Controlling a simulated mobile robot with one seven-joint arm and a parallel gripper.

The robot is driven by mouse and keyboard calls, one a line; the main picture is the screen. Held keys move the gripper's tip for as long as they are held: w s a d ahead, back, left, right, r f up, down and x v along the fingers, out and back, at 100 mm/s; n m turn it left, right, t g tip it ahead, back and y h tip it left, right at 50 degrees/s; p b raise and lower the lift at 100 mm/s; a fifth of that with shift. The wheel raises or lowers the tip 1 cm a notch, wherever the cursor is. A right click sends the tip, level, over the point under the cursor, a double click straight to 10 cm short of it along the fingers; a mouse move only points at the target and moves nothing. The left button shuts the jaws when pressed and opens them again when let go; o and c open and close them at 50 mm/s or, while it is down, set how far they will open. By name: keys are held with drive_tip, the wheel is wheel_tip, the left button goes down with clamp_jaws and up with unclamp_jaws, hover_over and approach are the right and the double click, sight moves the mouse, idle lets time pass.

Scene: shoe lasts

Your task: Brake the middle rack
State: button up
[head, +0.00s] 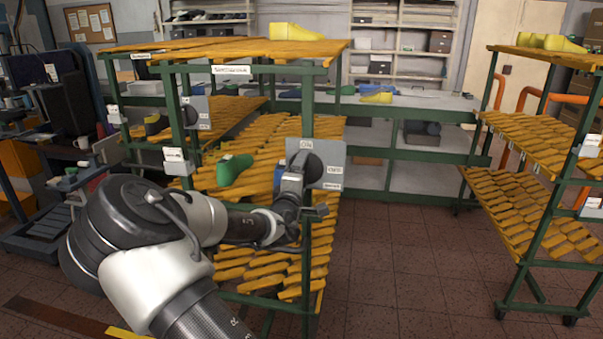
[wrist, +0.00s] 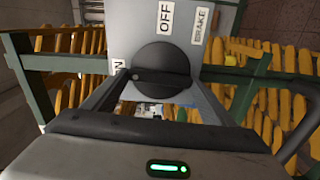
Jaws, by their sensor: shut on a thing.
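The middle rack has a green frame (head: 308,122) and yellow slatted shelves. A grey panel (head: 332,165) on its near post carries a dark round knob (head: 313,168). In the wrist view the panel (wrist: 185,12) shows labels OFF and BRAKE, and a partly hidden one ending in N. The knob (wrist: 160,68) has a small pale dot on its left side, beside the partly hidden label. My gripper (wrist: 162,90) is shut on the knob, a finger on either side. In the head view my gripper (head: 298,180) meets the panel from the left.
A green shoe last (head: 233,169) lies on the middle rack's shelf. Another rack with a similar panel (head: 196,112) stands behind at left. A wheeled rack (head: 535,200) stands at right. Open tiled floor (head: 410,270) lies between the middle and right racks.

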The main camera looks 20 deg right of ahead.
drive_tip(key=shift+n, duration=0.5)
drive_tip(key=o, duration=1)
drive_tip(key=shift+o, duration=0.2)
drive_tip(key=p+v, duration=0.1)
drive_tip(key=v, duration=1.6)
drive_tip(key=shift+s+a, duration=0.2)
